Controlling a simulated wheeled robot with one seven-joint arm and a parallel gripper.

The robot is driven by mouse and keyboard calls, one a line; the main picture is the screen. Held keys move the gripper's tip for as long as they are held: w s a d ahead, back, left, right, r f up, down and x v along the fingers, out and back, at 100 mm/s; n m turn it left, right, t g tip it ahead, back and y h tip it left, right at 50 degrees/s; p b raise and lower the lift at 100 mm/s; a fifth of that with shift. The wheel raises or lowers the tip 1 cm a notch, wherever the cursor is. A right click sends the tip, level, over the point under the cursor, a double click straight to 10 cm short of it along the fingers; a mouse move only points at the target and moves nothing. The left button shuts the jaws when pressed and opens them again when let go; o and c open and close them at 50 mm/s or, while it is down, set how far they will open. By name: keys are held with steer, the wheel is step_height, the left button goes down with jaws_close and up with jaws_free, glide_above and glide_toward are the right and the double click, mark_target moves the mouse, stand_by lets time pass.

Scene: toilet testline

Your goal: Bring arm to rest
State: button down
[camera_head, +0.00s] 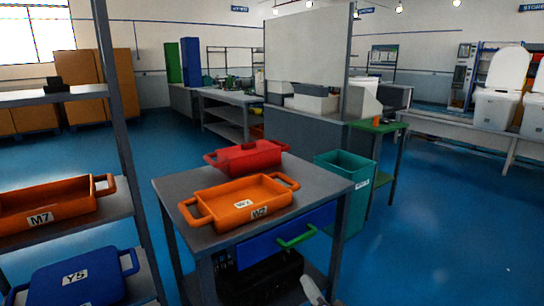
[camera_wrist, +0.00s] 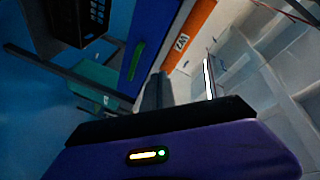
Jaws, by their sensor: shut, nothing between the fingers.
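My gripper (camera_wrist: 157,88) shows in the wrist view as dark fingers standing together above the purple wrist housing. It is shut and holds nothing. In that view its fingers point toward the blue drawer (camera_wrist: 155,40) and the orange tray (camera_wrist: 187,38). In the head view only a small pale grey tip shows at the bottom edge, right of the table's front; it looks like part of my arm. The rest of the arm is out of view there.
A grey table (camera_head: 325,185) carries the orange tray W2 (camera_head: 215,208) and a red tray (camera_head: 245,157). Its blue drawer (camera_head: 265,247) has a green handle (camera_head: 297,236). A teal bin (camera_head: 345,170) stands close right. A shelf rack (camera_head: 125,130) is left. Blue floor at right is clear.

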steer(key=s+d+n+h, duration=0.2)
steer(key=s+d, duration=0.2)
steer(key=s, duration=1.2)
steer(key=s+d+n+g+h, duration=0.1)
steer(key=s+d+n, duration=0.2)
steer(key=s, duration=1.2)
steer(key=s+d+n+h, duration=0.2)
steer(key=s+d, duration=0.2)
steer(key=s, duration=1.2)
step_height(320, 180, up, 11)
steer(key=p, duration=1.2)
steer(key=shift+s+g, duration=0.15)
steer(key=shift+g, duration=0.15)
